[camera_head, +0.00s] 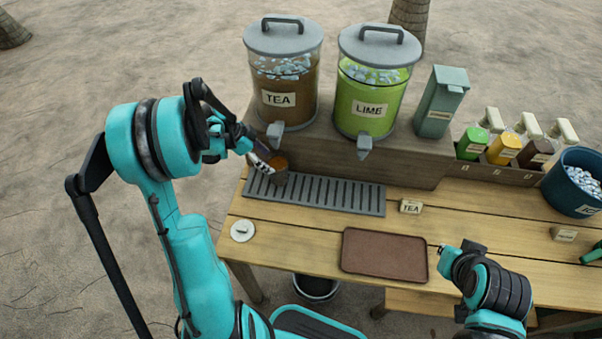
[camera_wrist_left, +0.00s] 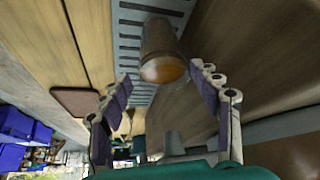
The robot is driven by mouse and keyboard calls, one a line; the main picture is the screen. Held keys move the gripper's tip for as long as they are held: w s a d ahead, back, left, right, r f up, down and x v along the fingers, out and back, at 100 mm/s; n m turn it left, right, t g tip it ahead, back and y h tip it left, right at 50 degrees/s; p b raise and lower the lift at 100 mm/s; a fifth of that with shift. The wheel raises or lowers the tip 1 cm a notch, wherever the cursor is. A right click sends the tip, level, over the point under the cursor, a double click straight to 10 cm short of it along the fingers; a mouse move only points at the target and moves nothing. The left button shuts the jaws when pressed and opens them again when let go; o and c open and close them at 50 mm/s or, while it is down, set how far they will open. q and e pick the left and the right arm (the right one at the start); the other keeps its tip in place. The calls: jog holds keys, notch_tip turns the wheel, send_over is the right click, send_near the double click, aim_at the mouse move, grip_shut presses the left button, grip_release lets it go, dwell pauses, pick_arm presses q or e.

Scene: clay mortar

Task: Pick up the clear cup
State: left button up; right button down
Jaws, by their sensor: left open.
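The clear cup (camera_head: 279,176) stands on the left end of the slotted grey drip tray (camera_head: 335,199), near the tea tap. It holds amber-brown liquid. In the left wrist view the cup (camera_wrist_left: 163,48) shows between and beyond the fingertips. My left gripper (camera_head: 262,163) is open, with its fingers close to the cup's left side. The left wrist view shows both fingers (camera_wrist_left: 162,78) spread, with nothing gripped. In the head view the fingers partly overlap the cup, so contact cannot be told. My right arm is at the lower right; its gripper (camera_head: 466,250) is too unclear to read.
The tea dispenser (camera_head: 290,82) and lime dispenser (camera_head: 370,92) stand on a wooden riser behind the tray, their taps (camera_head: 276,134) overhanging it. A brown mat (camera_head: 385,254), a white lid (camera_head: 242,231) and a TEA card (camera_head: 411,206) lie in front. An ice bucket (camera_head: 572,188) stands right.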

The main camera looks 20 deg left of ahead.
aim_at(271, 163)
pick_arm(q)
jog(key=f, duration=0.2)
jog(key=w+d+f+b, duration=0.1)
jog(key=shift+w+d+f+m, duration=0.1)
jog(key=shift+m, duration=0.2)
jog(key=b+x, duration=0.2)
jog(key=x, duration=0.2)
jog(key=shift+f, duration=0.2)
jog(key=shift+w+d+f, duration=0.15)
jog(key=shift+w+f, duration=0.05)
jog(key=shift+f, duration=0.15)
jog(key=shift+s+r, duration=0.1)
jog(key=shift+c, duration=1.2)
jog(key=c, duration=0.9)
